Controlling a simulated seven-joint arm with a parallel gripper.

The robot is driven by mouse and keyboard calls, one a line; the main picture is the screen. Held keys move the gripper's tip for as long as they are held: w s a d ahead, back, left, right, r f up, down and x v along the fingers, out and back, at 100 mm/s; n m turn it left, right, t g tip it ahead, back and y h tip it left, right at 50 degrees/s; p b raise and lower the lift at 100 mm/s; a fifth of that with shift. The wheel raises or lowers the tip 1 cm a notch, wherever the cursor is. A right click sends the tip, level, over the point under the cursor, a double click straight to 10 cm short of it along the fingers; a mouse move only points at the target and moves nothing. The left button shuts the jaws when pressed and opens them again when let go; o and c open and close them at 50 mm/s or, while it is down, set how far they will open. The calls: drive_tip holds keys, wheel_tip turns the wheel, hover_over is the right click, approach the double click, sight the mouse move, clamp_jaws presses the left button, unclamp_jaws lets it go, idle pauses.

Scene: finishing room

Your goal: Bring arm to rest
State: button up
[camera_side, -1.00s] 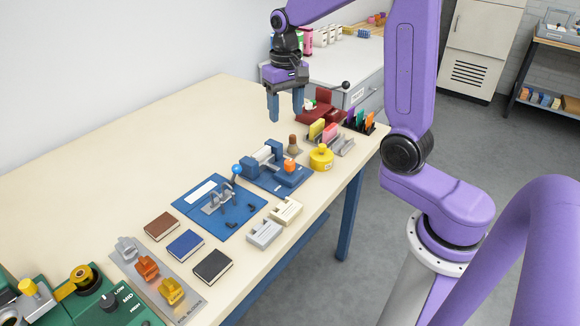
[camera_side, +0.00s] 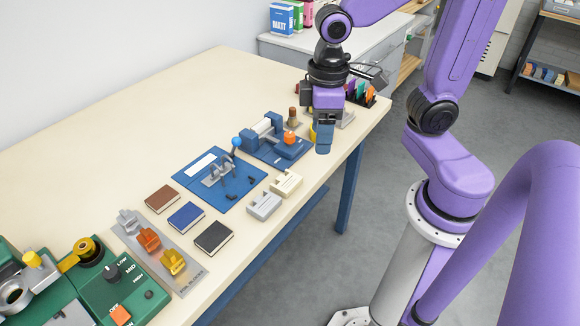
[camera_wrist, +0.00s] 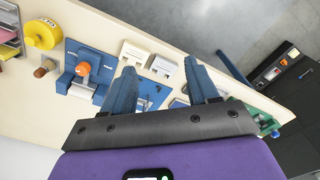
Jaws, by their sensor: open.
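My gripper (camera_side: 324,140) hangs over the far right part of the cream bench (camera_side: 110,125), near its front edge, with its fingers pointing down. In the side view its blue fingers overlap, and it hides most of the yellow round item behind it. In the wrist view my gripper (camera_wrist: 165,85) has its two blue fingers spread apart with nothing between them. The bench lies beyond the fingertips there, below the gripper and apart from it.
A blue fixture with an orange knob (camera_side: 290,137), a blue plate (camera_side: 240,187), two pale blocks (camera_side: 265,205), small books (camera_side: 186,216) and a green machine (camera_side: 110,290) stand on the bench. The yellow round item (camera_wrist: 43,34) shows in the wrist view. The bench's left rear is clear.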

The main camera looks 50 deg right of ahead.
drive_tip(key=s+f+n, duration=0.1)
drive_tip(key=s+n, duration=0.4)
drive_tip(key=s, duration=0.4)
drive_tip(key=shift+s+d, duration=0.35)
drive_tip(key=shift+s, duration=0.05)
